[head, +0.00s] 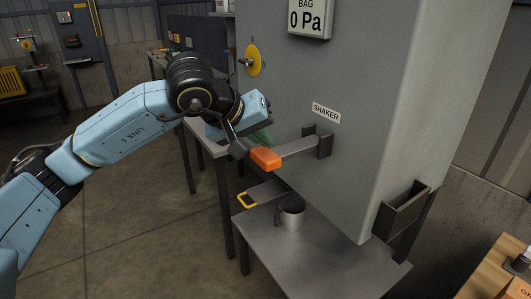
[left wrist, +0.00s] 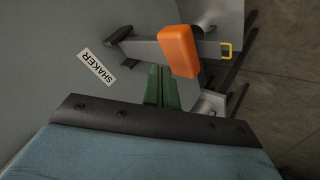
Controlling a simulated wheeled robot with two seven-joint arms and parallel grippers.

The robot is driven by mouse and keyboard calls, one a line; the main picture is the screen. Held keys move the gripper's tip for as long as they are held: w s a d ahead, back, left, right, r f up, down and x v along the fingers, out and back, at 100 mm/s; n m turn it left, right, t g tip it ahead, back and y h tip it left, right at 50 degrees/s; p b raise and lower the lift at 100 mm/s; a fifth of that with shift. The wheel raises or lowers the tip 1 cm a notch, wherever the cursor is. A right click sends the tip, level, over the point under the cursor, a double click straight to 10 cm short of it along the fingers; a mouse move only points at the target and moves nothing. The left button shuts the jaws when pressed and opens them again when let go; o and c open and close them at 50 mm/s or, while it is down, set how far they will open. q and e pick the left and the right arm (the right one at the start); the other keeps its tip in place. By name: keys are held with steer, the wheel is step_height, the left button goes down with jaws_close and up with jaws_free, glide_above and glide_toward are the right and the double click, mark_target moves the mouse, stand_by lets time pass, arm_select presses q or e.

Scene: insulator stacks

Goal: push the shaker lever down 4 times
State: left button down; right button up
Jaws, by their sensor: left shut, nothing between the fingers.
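The shaker lever is a grey bar with an orange handle (head: 265,159), mounted on the grey cabinet's front under the SHAKER label (head: 326,112). The bar sticks out to the left from its bracket and looks close to level. My left gripper (head: 240,145) is at the lever, near the orange end and partly hidden by my wrist. In the left wrist view its green fingers (left wrist: 162,88) are together, with the orange handle (left wrist: 178,51) just beyond the tips. I cannot tell whether they touch the lever. My right gripper is in neither view.
A yellow-ended handle (head: 246,200) sticks out beneath the lever. A dark bin (head: 401,213) hangs on the cabinet's right side. A yellow disc (head: 253,60) is above left. Floor is clear at left.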

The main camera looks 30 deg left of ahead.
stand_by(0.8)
arm_select(q)
steer(key=shift+f+b, duration=0.45)
steer(key=shift+b, duration=0.2)
